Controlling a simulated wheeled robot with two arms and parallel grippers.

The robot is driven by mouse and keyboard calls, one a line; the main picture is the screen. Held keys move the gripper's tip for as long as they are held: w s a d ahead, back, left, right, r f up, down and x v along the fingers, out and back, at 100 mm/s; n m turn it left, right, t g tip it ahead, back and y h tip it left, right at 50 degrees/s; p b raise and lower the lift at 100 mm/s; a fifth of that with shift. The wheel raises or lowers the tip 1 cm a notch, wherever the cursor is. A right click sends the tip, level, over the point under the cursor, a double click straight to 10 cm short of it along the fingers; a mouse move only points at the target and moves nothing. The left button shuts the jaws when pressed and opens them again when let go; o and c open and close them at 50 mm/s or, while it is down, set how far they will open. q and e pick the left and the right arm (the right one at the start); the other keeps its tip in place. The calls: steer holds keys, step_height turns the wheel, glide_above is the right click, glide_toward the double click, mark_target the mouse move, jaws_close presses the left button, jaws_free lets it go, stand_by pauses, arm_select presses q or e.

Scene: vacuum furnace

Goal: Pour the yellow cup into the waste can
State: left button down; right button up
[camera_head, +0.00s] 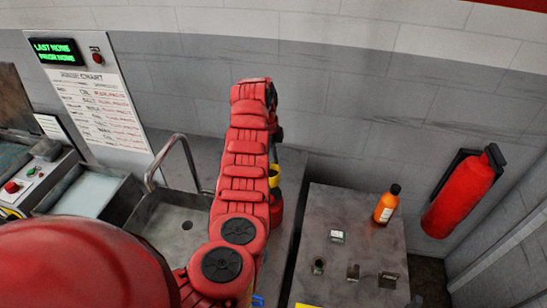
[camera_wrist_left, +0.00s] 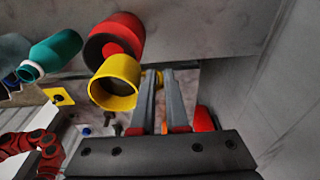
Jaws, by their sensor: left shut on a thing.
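The yellow cup (camera_head: 274,176) shows partly behind my left arm in the head view. In the left wrist view the yellow cup (camera_wrist_left: 116,78) has its open mouth toward the camera, and its inside looks dark. My left gripper (camera_head: 276,152) is shut on the cup's side or handle; its fingers show beside the cup in the wrist view (camera_wrist_left: 159,82). A red round container (camera_head: 277,211), likely the waste can, is just below the cup in the head view. It also shows behind the cup in the wrist view (camera_wrist_left: 122,34). I cannot tell whether they touch. My right gripper is not in view.
A grey table (camera_head: 335,278) at right holds an orange bottle (camera_head: 386,204) and several small items. A red extinguisher (camera_head: 462,195) hangs on the right wall. A sink with a metal faucet (camera_head: 178,143) is left of my arm. A teal bottle (camera_wrist_left: 55,52) shows in the wrist view.

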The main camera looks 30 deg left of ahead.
arm_select(q)
steer(key=shift+f, duration=0.45)
steer(key=shift+r+t+y+b, duration=0.2)
steer(key=shift+t+b, duration=0.35)
steer(key=shift+t, duration=0.05)
steer(key=shift+r+t+y+b, duration=0.15)
steer(key=shift+t+y+b, duration=0.05)
steer(key=shift+t+b, duration=0.35)
steer(key=shift+a+t, duration=0.1)
steer(key=shift+t, duration=0.15)
steer(key=shift+t+b, duration=0.3)
steer(key=shift+b, duration=0.45)
steer(key=shift+r+b, duration=0.3)
steer(key=shift+s+r+t+b, duration=0.15)
steer(key=shift+r+t+b, duration=0.05)
steer(key=shift+t+b, duration=0.35)
